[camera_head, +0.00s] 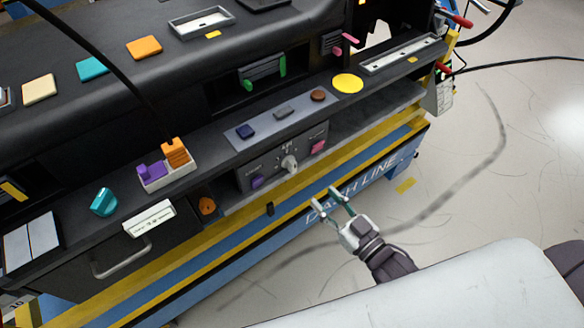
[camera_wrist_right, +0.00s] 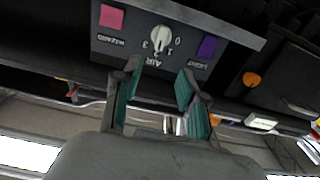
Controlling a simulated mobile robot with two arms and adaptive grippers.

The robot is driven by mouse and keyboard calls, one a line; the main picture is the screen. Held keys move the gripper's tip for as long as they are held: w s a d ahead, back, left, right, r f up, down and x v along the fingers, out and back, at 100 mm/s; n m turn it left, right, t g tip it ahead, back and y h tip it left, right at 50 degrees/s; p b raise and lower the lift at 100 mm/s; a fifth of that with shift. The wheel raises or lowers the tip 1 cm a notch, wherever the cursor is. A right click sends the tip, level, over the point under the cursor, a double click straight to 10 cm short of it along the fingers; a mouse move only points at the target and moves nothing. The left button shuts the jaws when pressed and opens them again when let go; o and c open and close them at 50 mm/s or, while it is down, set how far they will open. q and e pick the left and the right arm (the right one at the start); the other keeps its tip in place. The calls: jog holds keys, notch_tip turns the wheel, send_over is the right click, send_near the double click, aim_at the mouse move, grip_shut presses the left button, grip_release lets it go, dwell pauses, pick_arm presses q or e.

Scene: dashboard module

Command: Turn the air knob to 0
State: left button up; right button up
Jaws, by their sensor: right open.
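The air knob (camera_head: 290,163) is a small white dial on the dark control panel (camera_head: 271,176), between a purple button and a pink button. In the right wrist view the air knob (camera_wrist_right: 160,37) shows upside down with its numbers 0 to 3 around it; I cannot tell surely which number it points at. My right gripper (camera_head: 324,196) is open and empty, in front of and below the panel, apart from the knob. In the right wrist view my right gripper (camera_wrist_right: 158,72) has its two green-padded fingers spread below the knob. My left gripper is not in view.
The purple light button (camera_head: 257,182) and the pink hazard button (camera_head: 318,147) flank the knob closely. A shelf ledge with buttons (camera_head: 283,112) overhangs the panel. The yellow and blue bench front (camera_head: 245,250) lies below. Open floor is at the right.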

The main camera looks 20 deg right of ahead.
aim_at(295, 166)
jog(key=p+x, duration=0.1)
jog(key=x, duration=1.1)
jog(key=shift+w+f, duration=0.1)
jog(key=shift+w, duration=0.1)
jog(key=shift+s, duration=0.1)
grip_shut()
